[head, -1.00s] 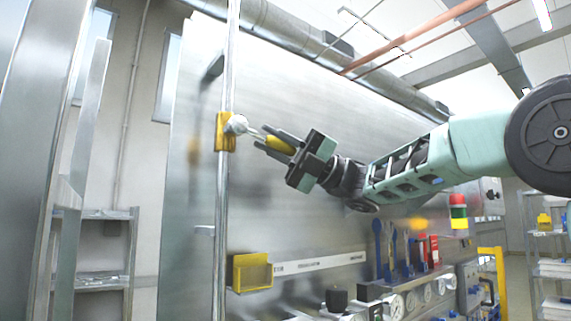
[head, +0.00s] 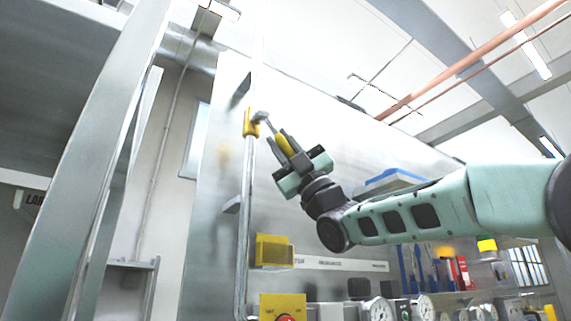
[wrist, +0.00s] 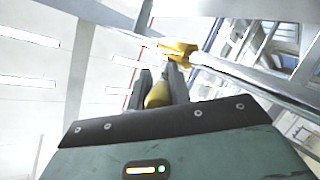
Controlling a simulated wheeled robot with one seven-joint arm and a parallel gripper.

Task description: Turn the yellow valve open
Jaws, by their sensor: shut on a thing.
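The yellow valve has a yellow body (head: 250,122) on a vertical metal pipe and a lever with a yellow grip (head: 284,145). The body also shows in the wrist view (wrist: 177,49). My gripper (head: 284,144) is shut on the yellow grip of the valve lever, with one finger on each side. In the wrist view the yellow grip (wrist: 157,95) lies between the dark fingers. The lever runs from the valve body down and to the right. The far end of the grip is hidden by my gripper.
A large metal panel (head: 222,180) stands behind the pipe (head: 247,220). A yellow bin (head: 273,251) is fixed lower on the panel. A yellow box with a red button (head: 283,306) sits below it. Gauges (head: 380,310) line the bottom. A tall metal post (head: 100,170) stands at left.

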